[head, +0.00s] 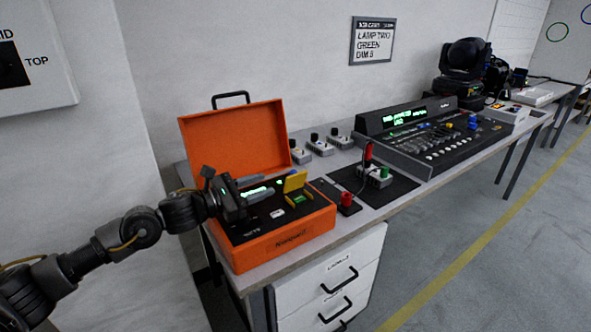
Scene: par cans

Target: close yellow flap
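The yellow flap (295,181) stands raised, tilted up, on the panel inside the open orange case (280,248). A green-lit part shows at its foot. My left gripper (262,188) reaches in from the left over the case's panel. Its two grey fingers are apart with nothing seen between them but the panel and a green display behind. The fingertips point toward the flap and are a short gap to its left. My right gripper is not in view.
The case's orange lid (236,140) stands open behind the panel. A red knob (346,199) and a black mat (392,190) with small switch boxes lie to the right. A lighting console (430,137) stands farther along the table. A sign (372,41) hangs on the wall.

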